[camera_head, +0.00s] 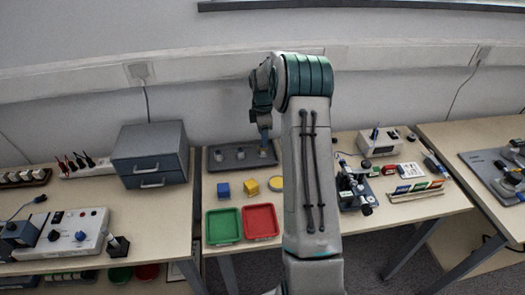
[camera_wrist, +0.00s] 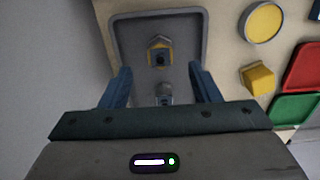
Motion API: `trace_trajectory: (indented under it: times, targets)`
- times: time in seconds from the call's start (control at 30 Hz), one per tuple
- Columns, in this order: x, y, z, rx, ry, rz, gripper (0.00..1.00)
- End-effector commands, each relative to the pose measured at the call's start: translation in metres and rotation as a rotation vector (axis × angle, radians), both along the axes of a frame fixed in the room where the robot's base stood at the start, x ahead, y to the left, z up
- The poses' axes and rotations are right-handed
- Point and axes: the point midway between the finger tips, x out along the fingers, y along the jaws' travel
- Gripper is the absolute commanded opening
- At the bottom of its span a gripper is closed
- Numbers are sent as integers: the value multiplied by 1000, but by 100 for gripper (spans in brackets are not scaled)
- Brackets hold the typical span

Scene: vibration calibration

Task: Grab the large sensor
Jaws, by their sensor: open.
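A dark grey tray (camera_head: 228,163) with several small sensors lies at the back of the middle table. In the wrist view the tray (camera_wrist: 203,20) shows a sensor with a yellow hexagonal base (camera_wrist: 159,46), which looks the larger, and a smaller grey sensor (camera_wrist: 163,91) below it in the picture. My gripper (camera_wrist: 160,70) is open and empty above the tray, its blue fingers on either side of these sensors. In the head view my gripper (camera_head: 264,138) points down over the tray's right part. Any further sensor is hidden by the gripper body in the wrist view.
Blue (camera_head: 223,190) and yellow (camera_head: 250,186) blocks, a yellow disc (camera_head: 276,184), and green (camera_head: 224,226) and red (camera_head: 261,222) bins lie in front of the tray. A grey drawer box (camera_head: 150,154) stands left. A microscope (camera_head: 352,190) stands right. The wall is close behind.

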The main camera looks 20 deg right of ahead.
Motion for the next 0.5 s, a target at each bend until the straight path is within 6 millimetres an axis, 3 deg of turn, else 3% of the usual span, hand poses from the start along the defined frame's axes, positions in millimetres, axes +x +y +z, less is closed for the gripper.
trace_trajectory:
  times: [0.27,0.5]
  targets:
    - [-1,1,-23,1,3,0,56]
    - [0,2,-58,1,2,1,56]
